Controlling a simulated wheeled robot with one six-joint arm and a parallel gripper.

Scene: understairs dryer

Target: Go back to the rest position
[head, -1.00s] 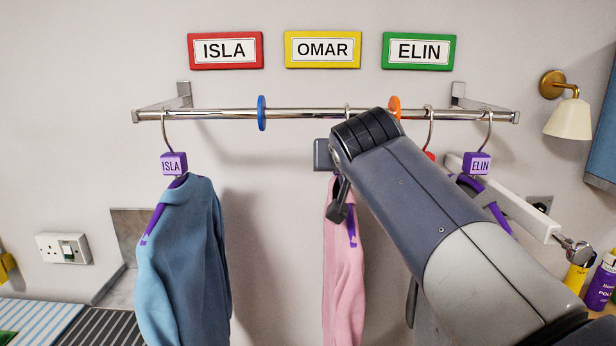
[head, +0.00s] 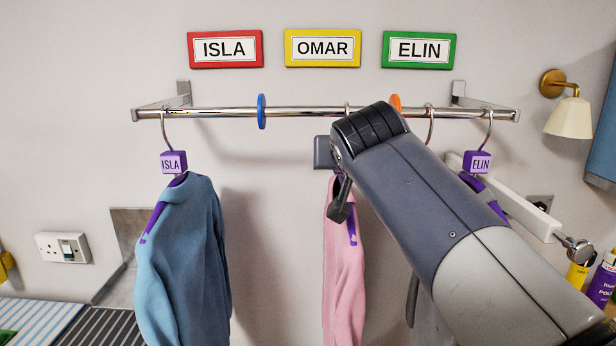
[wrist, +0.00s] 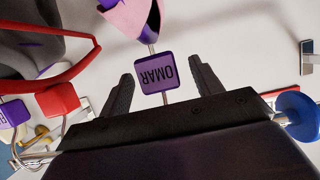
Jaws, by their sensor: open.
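My gripper (wrist: 163,80) is open in the wrist view. The purple OMAR tag block (wrist: 157,72) shows between its two fingers, apart from both; I cannot tell how deep it sits between them. The tag belongs to the hanger with the pink garment (head: 344,270), which hangs from the rail (head: 200,113); the garment also shows at the top of the wrist view (wrist: 128,14). In the head view my arm hides the OMAR tag and most of my gripper.
A blue garment (head: 185,265) hangs at left under the ISLA tag (head: 173,162). At right hangs the ELIN tag (head: 477,162). A red tag block (wrist: 57,98) is close to my gripper. Blue (head: 261,111) and orange (head: 395,104) discs divide the rail. A wall lamp (head: 569,115) is at right.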

